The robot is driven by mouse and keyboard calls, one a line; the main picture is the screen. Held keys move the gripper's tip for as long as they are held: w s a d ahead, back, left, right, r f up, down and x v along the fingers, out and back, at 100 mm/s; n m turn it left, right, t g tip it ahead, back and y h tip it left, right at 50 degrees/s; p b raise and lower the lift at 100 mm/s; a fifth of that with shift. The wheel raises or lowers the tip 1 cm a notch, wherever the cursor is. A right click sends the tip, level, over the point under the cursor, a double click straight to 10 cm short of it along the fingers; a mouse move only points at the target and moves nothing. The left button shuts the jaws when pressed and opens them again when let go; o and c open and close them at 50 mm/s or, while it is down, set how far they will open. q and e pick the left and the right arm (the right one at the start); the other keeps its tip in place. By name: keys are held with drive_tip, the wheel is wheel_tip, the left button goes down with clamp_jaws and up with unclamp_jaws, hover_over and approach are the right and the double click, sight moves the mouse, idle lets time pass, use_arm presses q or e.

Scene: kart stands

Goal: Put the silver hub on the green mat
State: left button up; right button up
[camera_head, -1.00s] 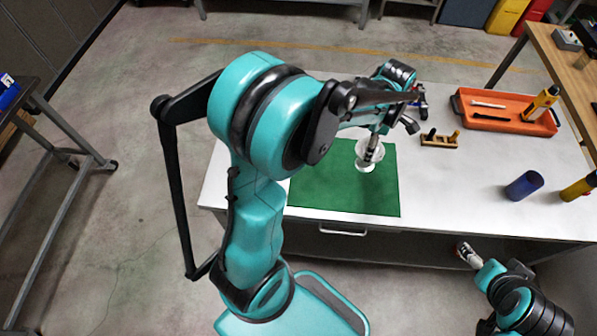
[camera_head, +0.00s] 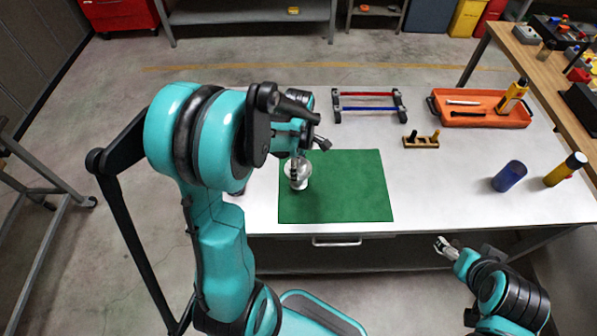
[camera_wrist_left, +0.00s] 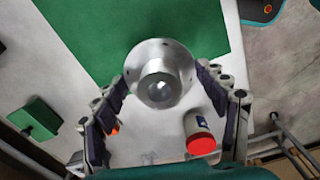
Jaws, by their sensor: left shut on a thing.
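The silver hub (camera_head: 298,181) is a round flanged metal part, seen over the left part of the green mat (camera_head: 350,190) in the head view. My left gripper (camera_head: 297,170) is shut on it from above. In the left wrist view the hub (camera_wrist_left: 160,75) sits between the two fingers of my left gripper (camera_wrist_left: 164,80), with the mat (camera_wrist_left: 95,40) behind it. I cannot tell whether the hub touches the mat. My right gripper (camera_head: 442,246) is off the table's front edge, empty, and too small to read.
On the white table (camera_head: 440,185) are a red and blue rail frame (camera_head: 366,107), a small wooden holder (camera_head: 421,141), an orange tray (camera_head: 485,118), a blue cylinder (camera_head: 509,176) and a yellow bottle (camera_head: 566,169). A red-capped can (camera_wrist_left: 200,135) shows beside the left gripper's finger.

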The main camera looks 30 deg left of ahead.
use_arm(q)
drive_tip(key=shift+f+b, duration=0.5)
drive_tip(key=shift+f, duration=1.4)
drive_tip(key=o, duration=1.5)
drive_tip(key=shift+f, duration=0.1)
